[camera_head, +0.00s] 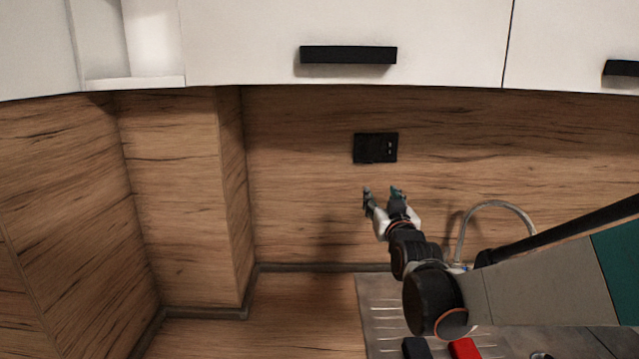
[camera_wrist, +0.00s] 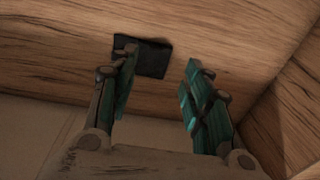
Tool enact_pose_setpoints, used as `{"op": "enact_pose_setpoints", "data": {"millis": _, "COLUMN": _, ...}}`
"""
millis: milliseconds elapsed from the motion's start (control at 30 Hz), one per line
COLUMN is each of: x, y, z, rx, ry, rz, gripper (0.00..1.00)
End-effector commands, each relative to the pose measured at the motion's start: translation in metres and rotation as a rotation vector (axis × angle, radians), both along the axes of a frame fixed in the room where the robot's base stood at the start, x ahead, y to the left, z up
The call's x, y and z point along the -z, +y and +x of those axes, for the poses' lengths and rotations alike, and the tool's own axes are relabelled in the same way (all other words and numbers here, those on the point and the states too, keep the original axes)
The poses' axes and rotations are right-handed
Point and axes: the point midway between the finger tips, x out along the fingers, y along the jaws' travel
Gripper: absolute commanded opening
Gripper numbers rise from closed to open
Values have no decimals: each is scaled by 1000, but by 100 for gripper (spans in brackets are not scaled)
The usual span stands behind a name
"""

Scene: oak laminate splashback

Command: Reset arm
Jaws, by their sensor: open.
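My gripper (camera_head: 382,194) is raised in front of the oak splashback, a little below the black wall socket (camera_head: 376,148) in the head view. Its two fingers are apart with nothing between them. In the wrist view my gripper (camera_wrist: 160,75) also shows open and empty, with teal pads on the fingers. The wall socket (camera_wrist: 155,58) appears beyond the fingers there, partly covered by the left one. My arm reaches in from the right side of the head view.
White upper cabinets with a black handle (camera_head: 348,55) hang above. A curved metal tap (camera_head: 497,206) stands behind my arm. A metal drainer (camera_head: 375,310) lies below, with a red item (camera_head: 464,349) and a black item (camera_head: 416,348). The left counter is clear.

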Motion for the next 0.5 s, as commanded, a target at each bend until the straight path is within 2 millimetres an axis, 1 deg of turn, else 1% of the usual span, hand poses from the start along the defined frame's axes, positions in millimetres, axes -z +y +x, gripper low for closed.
{"op": "enact_pose_setpoints", "data": {"millis": 33, "x": -1, "y": -2, "z": -11, "rx": -1, "ry": 35, "rz": -2, "gripper": 45}}
{"op": "enact_pose_setpoints", "data": {"millis": 233, "x": 4, "y": -8, "z": -52, "rx": -6, "ry": 177, "rz": -7, "gripper": 45}}
{"op": "enact_pose_setpoints", "data": {"millis": 367, "x": 11, "y": -11, "z": -84, "rx": -7, "ry": 270, "rz": -11, "gripper": 45}}
{"op": "enact_pose_setpoints", "data": {"millis": 500, "x": 22, "y": -16, "z": -120, "rx": -4, "ry": 370, "rz": -12, "gripper": 45}}
